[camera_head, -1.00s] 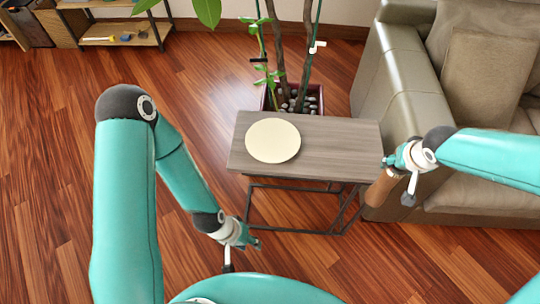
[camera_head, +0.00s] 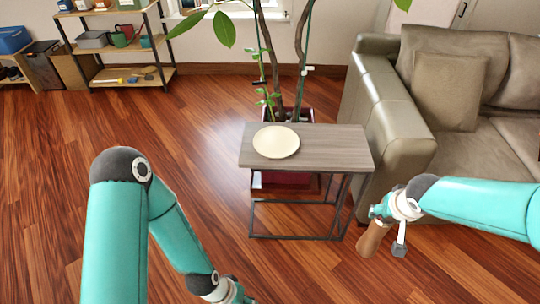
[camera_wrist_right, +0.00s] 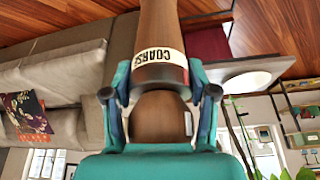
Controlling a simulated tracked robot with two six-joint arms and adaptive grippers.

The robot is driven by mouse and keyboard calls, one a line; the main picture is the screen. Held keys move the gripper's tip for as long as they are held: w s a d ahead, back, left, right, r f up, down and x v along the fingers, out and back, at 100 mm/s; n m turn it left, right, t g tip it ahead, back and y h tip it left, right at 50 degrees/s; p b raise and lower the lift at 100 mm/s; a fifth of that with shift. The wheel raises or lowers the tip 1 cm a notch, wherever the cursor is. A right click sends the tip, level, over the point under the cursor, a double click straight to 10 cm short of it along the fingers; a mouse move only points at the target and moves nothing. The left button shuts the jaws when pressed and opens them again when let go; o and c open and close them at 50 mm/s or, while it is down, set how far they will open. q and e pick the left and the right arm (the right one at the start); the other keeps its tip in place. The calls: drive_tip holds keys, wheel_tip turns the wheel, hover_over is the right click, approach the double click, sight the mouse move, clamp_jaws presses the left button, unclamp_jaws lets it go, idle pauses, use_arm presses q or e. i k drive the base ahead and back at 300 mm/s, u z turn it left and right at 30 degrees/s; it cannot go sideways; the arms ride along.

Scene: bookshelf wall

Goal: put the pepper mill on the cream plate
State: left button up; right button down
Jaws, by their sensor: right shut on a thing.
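The cream plate (camera_head: 276,142) lies on the small grey-brown side table (camera_head: 340,150), left of its middle, and it is empty. My right gripper (camera_head: 384,212) is shut on the brown wooden pepper mill (camera_head: 371,240), which hangs tilted below it, in front of and to the right of the table, apart from it. In the right wrist view the mill (camera_wrist_right: 160,105) sits between both fingers, with a "COARSE" label on it. My left gripper (camera_head: 236,296) is at the bottom edge, partly cut off, with its fingers not clear.
A grey leather sofa (camera_head: 400,130) stands close to the table's right side. A potted plant (camera_head: 290,115) stands behind the table, with its stems rising near the back edge. A shelf (camera_head: 125,75) is at the far left. The wooden floor on the left is clear.

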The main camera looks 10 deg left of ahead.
sight(276, 141)
drive_tip(key=k, duration=0.4)
drive_tip(key=u, duration=0.7)
drive_tip(key=i, duration=1)
drive_tip(key=u, duration=0.15)
